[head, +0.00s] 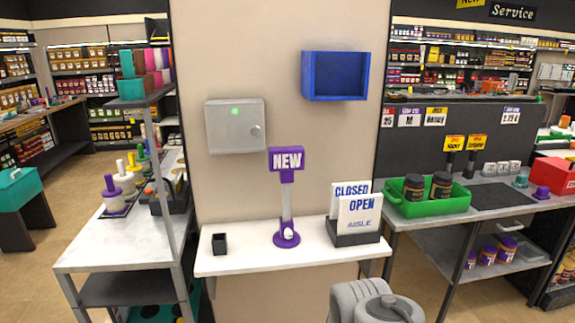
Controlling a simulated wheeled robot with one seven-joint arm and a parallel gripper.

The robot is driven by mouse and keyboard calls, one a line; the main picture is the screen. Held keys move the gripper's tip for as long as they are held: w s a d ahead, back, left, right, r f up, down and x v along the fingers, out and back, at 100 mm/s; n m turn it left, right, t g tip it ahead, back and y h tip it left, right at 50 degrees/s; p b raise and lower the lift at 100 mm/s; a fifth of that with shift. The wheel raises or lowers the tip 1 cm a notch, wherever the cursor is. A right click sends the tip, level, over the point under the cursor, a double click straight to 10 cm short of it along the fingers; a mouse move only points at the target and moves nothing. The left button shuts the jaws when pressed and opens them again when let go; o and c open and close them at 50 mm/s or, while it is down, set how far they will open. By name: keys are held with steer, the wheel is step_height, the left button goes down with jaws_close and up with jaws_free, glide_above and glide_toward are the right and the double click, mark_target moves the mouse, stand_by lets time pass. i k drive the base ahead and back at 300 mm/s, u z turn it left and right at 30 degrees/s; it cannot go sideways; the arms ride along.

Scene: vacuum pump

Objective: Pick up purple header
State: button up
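The purple header (286,159) is a small sign with white "NEW" lettering. It sits on top of a pale post that rises from a round purple base (286,238). The stand is upright on a white counter (232,262) against a beige wall, near the middle of the head view. A rounded grey part of my arm shows at the bottom, right of centre, below and in front of the counter. My gripper's fingers do not show.
A small black cup (219,243) stands left of the sign, and a "CLOSED/OPEN" card holder (355,238) stands close on its right. A grey box (235,126) and a blue open box (336,76) hang on the wall above. Tables stand on both sides.

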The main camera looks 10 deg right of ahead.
mark_target(282, 159)
steer(key=z, duration=1.6)
steer(key=i, duration=3.05)
steer(key=u, duration=5.65)
